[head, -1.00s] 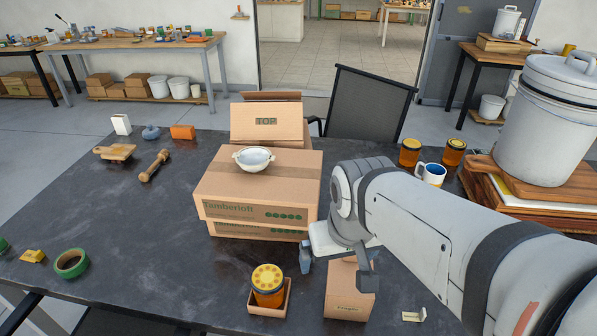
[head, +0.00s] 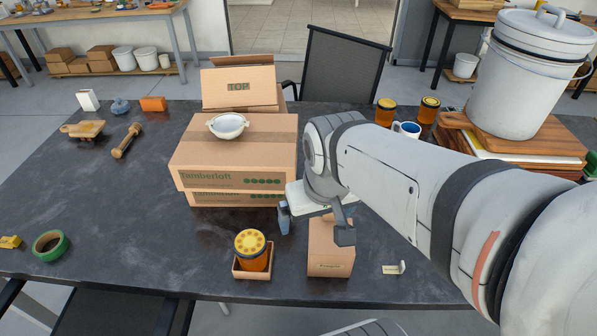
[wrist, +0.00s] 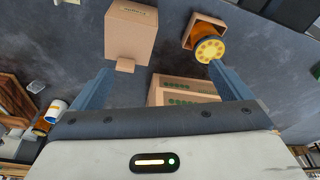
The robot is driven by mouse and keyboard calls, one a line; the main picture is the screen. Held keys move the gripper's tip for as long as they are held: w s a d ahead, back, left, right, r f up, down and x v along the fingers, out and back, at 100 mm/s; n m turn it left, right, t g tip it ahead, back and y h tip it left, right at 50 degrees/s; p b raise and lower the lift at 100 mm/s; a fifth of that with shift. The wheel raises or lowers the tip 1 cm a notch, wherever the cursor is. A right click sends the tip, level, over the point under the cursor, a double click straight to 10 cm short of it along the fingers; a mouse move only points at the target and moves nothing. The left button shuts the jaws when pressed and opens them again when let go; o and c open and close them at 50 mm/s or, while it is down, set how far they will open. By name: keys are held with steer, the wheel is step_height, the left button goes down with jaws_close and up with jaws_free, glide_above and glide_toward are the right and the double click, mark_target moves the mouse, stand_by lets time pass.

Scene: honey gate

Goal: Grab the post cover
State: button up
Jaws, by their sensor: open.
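The post cover looks to be the upright brown cardboard box (head: 330,250) with small print low on its front, standing near the table's front edge. I cannot see whether anything is inside it. In the wrist view the box (wrist: 130,35) shows at top left with a small cardboard tab (wrist: 125,65) on its edge. My gripper (head: 315,226) is open and empty. Its fingers are spread close above and behind the box in the head view. In the wrist view, the tab lies between the fingers (wrist: 160,75), nearer the left one, with no contact visible.
A honey jar (head: 251,253) with a yellow lid stands in a small open box (head: 252,273) left of the cover. Large stacked cartons (head: 235,160) stand behind, with a white bowl (head: 227,125). A folded card (head: 394,268) lies to the right.

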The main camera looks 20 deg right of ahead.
steer(key=shift+c, duration=0.2)
